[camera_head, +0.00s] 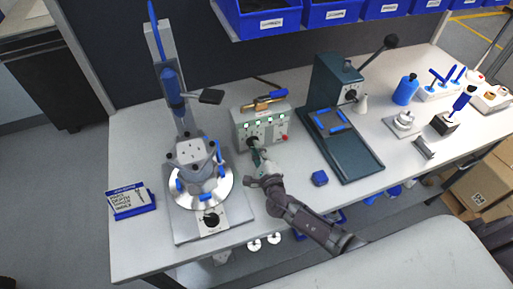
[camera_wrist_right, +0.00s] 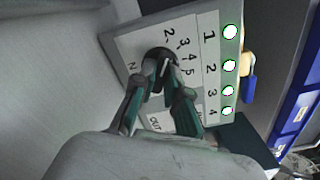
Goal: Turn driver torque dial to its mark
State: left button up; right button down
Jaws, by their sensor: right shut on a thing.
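The grey-green driver control box (camera_head: 240,119) stands at the back middle of the bench, with lit round lamps on its front. Its black torque dial (camera_head: 252,142) is low on the left of that face. In the right wrist view the dial (camera_wrist_right: 158,54) shows a pale pointer line, with numbers 2 to 5 printed along one side. My right gripper (camera_head: 257,154) reaches the dial from the front. In the right wrist view its fingers (camera_wrist_right: 165,80) are shut on the dial and hide part of it. My left gripper is not in view.
Left of the box is a fixture with a round silver plate (camera_head: 222,190) and a blue driver (camera_head: 171,86) above. A dark green press (camera_head: 357,155) stands to the right.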

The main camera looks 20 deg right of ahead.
dwell(0.3)
jog(key=c, duration=1.2)
grip_release()
jog(key=s, duration=1.2)
jog(key=shift+d, duration=0.2)
